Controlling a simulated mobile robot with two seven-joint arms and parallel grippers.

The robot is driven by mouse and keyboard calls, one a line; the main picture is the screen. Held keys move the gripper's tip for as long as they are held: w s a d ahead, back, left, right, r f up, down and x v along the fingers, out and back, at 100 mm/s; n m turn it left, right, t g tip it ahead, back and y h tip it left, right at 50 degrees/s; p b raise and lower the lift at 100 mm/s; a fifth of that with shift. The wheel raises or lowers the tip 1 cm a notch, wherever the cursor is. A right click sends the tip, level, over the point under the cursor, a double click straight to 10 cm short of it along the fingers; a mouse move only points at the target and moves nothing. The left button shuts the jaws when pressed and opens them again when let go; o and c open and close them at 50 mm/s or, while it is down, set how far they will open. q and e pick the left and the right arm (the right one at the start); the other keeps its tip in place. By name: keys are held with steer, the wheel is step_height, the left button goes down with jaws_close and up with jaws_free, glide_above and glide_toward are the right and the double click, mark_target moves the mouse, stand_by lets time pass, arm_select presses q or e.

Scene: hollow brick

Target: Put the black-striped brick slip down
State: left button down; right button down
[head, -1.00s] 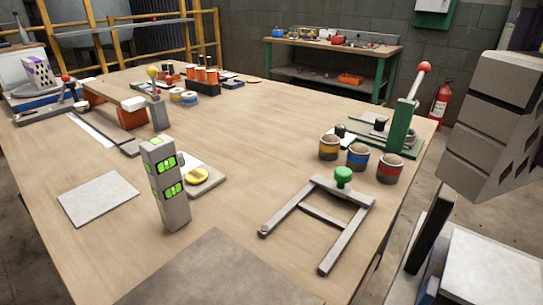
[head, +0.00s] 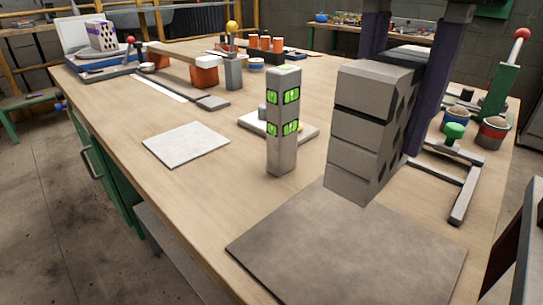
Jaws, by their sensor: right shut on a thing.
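The black-striped brick slip (head: 362,135) is a tall grey block with dark horizontal lines across its face and dark holes on its right side. In the head view it hangs right of centre. My right gripper (head: 402,90) has dark fingers and is shut on the block, coming down from above. The block appears over the back part of a flat grey-brown slab (head: 350,250) at the table's near edge. I cannot tell how high its base is. My left gripper is not in view.
A grey post with green level vials (head: 283,145) stands just left of the block. A pale square plate (head: 186,143) lies further left. At right are a frame with a green knob (head: 454,131) and cups (head: 492,132). A purple-striped block (head: 102,36) is at back left.

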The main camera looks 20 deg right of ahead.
step_height(320, 180, down, 12)
steer(key=b, duration=0.3)
steer(key=shift+f+b, duration=0.1)
steer(key=shift+b, duration=0.2)
steer(key=shift+c, duration=2.2)
jaws_free()
step_height(320, 180, up, 12)
steer(key=p, duration=0.4)
steer(key=shift+a+p, duration=0.1)
steer(key=shift+p, duration=0.25)
